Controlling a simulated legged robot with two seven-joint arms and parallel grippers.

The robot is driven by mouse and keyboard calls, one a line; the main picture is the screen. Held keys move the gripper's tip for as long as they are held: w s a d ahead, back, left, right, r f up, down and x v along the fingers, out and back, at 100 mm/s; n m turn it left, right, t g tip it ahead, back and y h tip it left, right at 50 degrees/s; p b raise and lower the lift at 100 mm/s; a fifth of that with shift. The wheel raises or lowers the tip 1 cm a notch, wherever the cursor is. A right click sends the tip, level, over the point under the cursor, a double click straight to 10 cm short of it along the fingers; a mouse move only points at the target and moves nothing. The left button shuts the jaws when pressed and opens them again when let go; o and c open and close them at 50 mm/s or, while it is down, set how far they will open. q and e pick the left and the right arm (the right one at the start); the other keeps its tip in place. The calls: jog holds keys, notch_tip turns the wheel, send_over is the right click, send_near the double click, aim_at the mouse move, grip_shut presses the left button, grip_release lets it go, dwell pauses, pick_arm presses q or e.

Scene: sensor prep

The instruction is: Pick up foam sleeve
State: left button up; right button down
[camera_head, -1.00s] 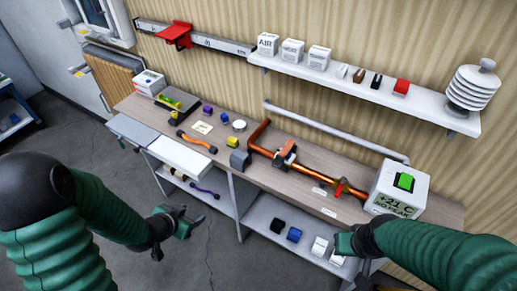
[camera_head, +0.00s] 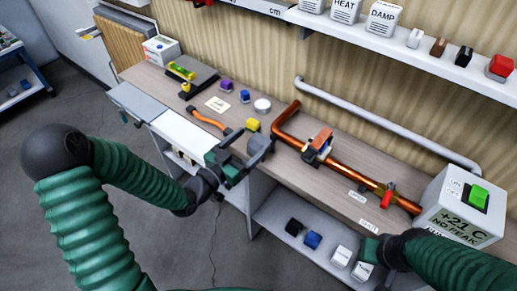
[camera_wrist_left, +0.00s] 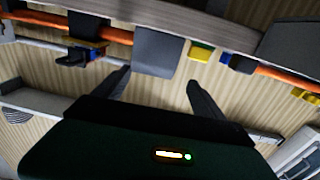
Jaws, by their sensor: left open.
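A dark grey block, apparently the foam sleeve (camera_head: 260,144), sits at the front edge of the workbench in the head view. In the left wrist view the grey sleeve (camera_wrist_left: 155,50) shows ahead of and between the fingers. My left gripper (camera_head: 243,154) is open and empty, just in front of the sleeve and partly overlapping it in the head view. The wrist view shows its two fingers (camera_wrist_left: 158,77) spread apart, with no clear contact. My right gripper (camera_head: 371,247) is by the lower shelf at the right, its jaws unclear.
A copper pipe (camera_head: 352,172) with a clamp (camera_head: 318,145) lies right of the sleeve. A yellow block (camera_head: 253,125) and an orange curved piece (camera_head: 207,120) are to its left. A white box with a green button (camera_head: 461,205) stands at the right end. The lower shelf (camera_head: 275,214) holds small blocks.

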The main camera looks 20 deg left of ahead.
aim_at(267, 136)
pick_arm(q)
jog(key=w+d, duration=0.4)
jog(key=w, duration=0.1)
jog(key=shift+w+d+f, duration=0.1)
jog(key=shift+d+f, duration=0.2)
jog(key=shift+w, duration=0.1)
jog(key=shift+a, duration=0.45)
jog(key=shift+c, duration=0.3)
jog(key=shift+a, duration=0.1)
jog(key=shift+c, duration=1.2)
jog(key=shift+d, duration=0.35)
jog(key=c, duration=1)
jog(key=shift+c, duration=0.5)
jog(key=shift+a, duration=0.1)
